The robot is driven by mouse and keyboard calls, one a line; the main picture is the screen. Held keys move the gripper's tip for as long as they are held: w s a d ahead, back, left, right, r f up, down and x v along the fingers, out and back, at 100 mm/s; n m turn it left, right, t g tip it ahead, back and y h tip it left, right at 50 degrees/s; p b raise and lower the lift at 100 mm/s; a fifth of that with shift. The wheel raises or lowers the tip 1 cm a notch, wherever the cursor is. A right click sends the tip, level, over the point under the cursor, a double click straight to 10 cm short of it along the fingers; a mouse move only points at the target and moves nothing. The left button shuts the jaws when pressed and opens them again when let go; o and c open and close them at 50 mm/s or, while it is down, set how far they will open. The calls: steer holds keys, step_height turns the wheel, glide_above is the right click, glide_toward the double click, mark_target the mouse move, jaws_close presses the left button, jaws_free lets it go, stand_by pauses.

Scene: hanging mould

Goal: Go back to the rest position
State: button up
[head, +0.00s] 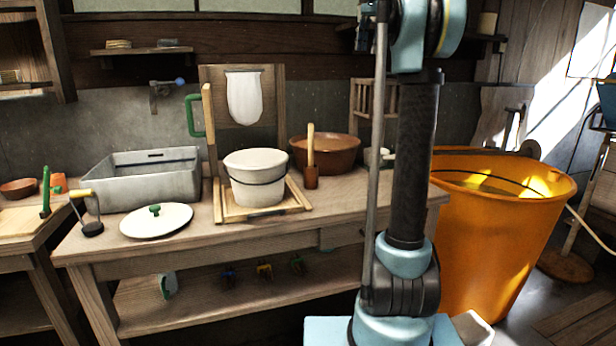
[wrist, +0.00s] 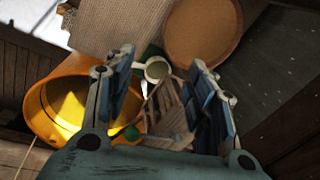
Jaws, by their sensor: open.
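My gripper (wrist: 163,65) shows in the wrist view with its two blue-padded fingers spread wide apart. Nothing is held between them; a wooden rack (wrist: 168,112) and a white cup (wrist: 156,69) show in the gap, beyond the fingers. In the head view my arm rises upright in front of the bench's right end, and the gripper is out of the picture. A white rounded mould (head: 244,98) hangs on an upright wooden board at the back of the bench, apart from my arm.
The bench (head: 340,226) holds a grey basin (head: 150,190), a white lid (head: 157,220), a white bucket (head: 262,180) on a wooden frame and a brown bowl (head: 335,150). A large orange tub (head: 500,230) stands right of my arm, close to it.

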steer(key=s+f+n, duration=0.3)
steer(key=s+f, duration=0.9)
steer(key=f, duration=0.6)
steer(key=s+a+f+n, duration=0.1)
steer(key=s+f+n, duration=0.3)
steer(key=s+f, duration=0.9)
steer(key=s+f+n+h, duration=0.1)
steer(key=s+f+n, duration=0.2)
steer(key=s+f, duration=1)
step_height(320, 180, down, 11)
steer(key=shift+s+a+f+n, duration=0.1)
steer(key=shift+s+a+n, duration=0.15)
steer(key=shift+n, duration=0.15)
steer(key=shift+w+f, duration=0.2)
steer(key=shift+w, duration=0.3)
